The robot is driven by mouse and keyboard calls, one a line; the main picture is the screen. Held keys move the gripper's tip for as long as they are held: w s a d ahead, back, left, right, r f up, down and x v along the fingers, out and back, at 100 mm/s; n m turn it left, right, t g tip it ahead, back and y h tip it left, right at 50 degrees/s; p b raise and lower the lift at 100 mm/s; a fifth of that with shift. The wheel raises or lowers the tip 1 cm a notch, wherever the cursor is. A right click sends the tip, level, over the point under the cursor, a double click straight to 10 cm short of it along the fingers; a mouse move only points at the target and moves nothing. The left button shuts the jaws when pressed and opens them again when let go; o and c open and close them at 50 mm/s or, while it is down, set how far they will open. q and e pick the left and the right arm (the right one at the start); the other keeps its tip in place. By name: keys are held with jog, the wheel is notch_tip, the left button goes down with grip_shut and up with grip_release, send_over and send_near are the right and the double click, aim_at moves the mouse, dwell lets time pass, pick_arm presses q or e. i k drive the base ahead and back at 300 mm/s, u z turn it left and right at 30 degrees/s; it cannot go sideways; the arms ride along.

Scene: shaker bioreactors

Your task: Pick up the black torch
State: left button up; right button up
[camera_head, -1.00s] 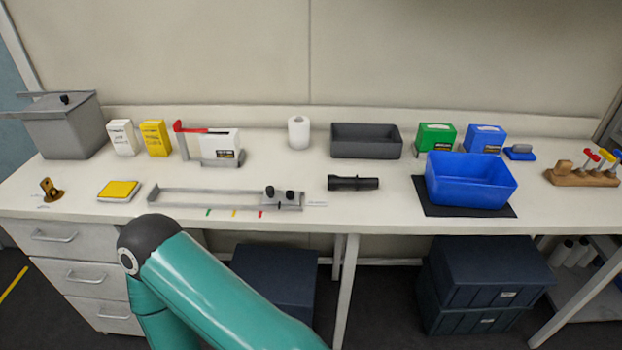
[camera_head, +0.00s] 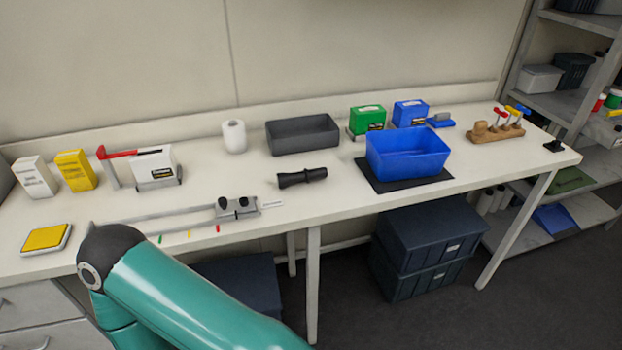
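The black torch (camera_head: 302,177) lies on its side on the white bench top, near the middle of the view. It lies left of the blue bin and in front of the dark grey tray. Nothing touches it. A teal arm link of mine with a dark joint fills the lower left, in front of the bench. Neither of my grippers shows in the view.
The blue bin (camera_head: 408,155) stands on a black mat (camera_head: 375,182). The grey tray (camera_head: 303,134) is behind the torch. A metal rail fixture (camera_head: 236,207) lies to its left. The white bench top (camera_head: 330,203) is clear around the torch. Shelves stand at the right.

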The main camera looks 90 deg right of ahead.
aim_at(284, 179)
jog(key=z, duration=0.05)
jog(key=i, duration=0.25)
jog(key=z, duration=2.65)
jog(key=k, duration=0.6)
jog(key=z, duration=0.25)
jog(key=i, duration=0.6)
jog(key=u, duration=0.15)
jog(key=k, duration=0.55)
jog(key=z, duration=0.2)
jog(key=i, duration=0.3)
jog(key=u, duration=0.05)
